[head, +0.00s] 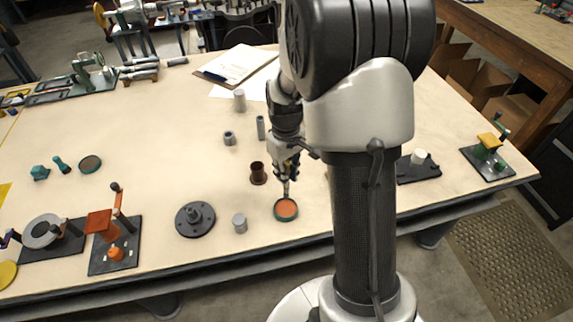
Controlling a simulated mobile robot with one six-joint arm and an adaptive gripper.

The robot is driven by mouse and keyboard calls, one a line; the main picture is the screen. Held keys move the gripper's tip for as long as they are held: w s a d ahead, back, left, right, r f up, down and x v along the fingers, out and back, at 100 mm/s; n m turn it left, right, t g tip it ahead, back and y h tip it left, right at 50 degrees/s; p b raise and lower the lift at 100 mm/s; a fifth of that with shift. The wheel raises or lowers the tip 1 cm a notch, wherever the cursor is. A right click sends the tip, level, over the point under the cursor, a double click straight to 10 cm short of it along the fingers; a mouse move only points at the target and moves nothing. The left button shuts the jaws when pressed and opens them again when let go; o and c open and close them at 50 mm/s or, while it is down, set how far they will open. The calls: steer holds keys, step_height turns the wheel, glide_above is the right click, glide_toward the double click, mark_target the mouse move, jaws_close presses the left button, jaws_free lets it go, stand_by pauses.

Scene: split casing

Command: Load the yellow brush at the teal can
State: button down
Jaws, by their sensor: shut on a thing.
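My gripper (286,168) points down over the front middle of the table and is shut on the yellow brush (288,182). Little of the brush shows, as the fingers cover most of it. The brush's lower end is over the round teal can (286,209), which has a teal rim and an orange-brown inside. I cannot tell whether the brush touches what is in the can.
A brown bushing (258,173), a grey cylinder (240,223) and a dark flanged part (195,219) stand left of the can. Another shallow teal-rimmed can (90,164) lies farther left. The table's front edge is close below the can. My arm hides the right middle.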

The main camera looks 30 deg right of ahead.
steer(key=shift+w+f+b, duration=0.25)
steer(key=shift+f+b, duration=0.3)
steer(key=shift+f, duration=0.35)
steer(key=shift+f+b, duration=1.8)
steer(key=shift+f, duration=0.4)
steer(key=shift+s+f+b, duration=0.15)
steer(key=shift+f+b, duration=0.15)
steer(key=shift+f, duration=0.35)
steer(key=shift+r, duration=0.15)
step_height(320, 180, up, 7)
steer(key=p, duration=0.6)
